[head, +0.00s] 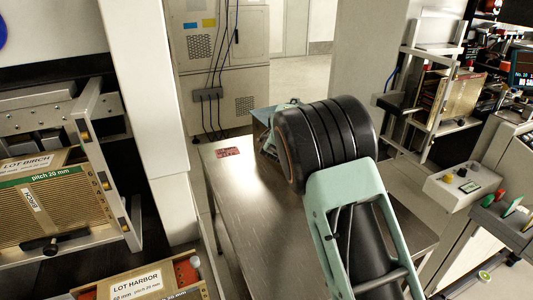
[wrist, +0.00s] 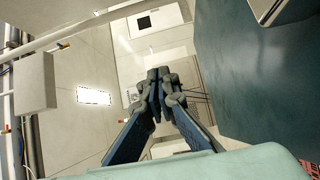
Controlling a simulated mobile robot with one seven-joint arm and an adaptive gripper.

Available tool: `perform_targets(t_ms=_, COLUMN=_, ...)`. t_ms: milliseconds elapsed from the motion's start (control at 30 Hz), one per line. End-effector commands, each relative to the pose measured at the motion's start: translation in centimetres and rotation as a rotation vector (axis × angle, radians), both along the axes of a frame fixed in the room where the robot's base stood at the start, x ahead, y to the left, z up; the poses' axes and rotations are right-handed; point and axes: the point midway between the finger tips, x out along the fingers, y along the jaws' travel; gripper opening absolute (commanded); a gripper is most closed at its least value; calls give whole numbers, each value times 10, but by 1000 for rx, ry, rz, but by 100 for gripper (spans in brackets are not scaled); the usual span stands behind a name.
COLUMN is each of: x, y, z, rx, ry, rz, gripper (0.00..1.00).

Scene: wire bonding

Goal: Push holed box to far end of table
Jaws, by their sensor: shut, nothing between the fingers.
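A blue-teal box-like thing (head: 262,114) shows near the far end of the steel table (head: 240,190), partly hidden behind my black wrist. I take it for the holed box, but its holes cannot be made out. In the wrist view a large dark teal surface (wrist: 245,75) fills the right side, close beside my fingers; I cannot tell for certain whether it is the box. My gripper (wrist: 157,74) is shut and empty, with its fingertips together. In the head view my arm hides the fingers, so contact with the box cannot be seen.
A red label (head: 228,152) lies on the table's far left corner. A grey cabinet (head: 222,60) with cables stands beyond the far end. A rack with LOT BIRCH (head: 50,200) is at left, and a console (head: 465,185) at right. The table's near left part is clear.

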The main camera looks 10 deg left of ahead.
Motion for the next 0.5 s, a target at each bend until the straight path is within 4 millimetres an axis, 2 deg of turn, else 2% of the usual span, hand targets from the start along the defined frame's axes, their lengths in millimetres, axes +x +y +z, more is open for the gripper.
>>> perform_targets(t_ms=100, x=-20, y=22, z=0, rx=0, ry=0, rz=5, gripper=0)
perform_targets(t_ms=500, x=-83, y=84, z=-1, rx=1, ry=1, rz=4, gripper=0)
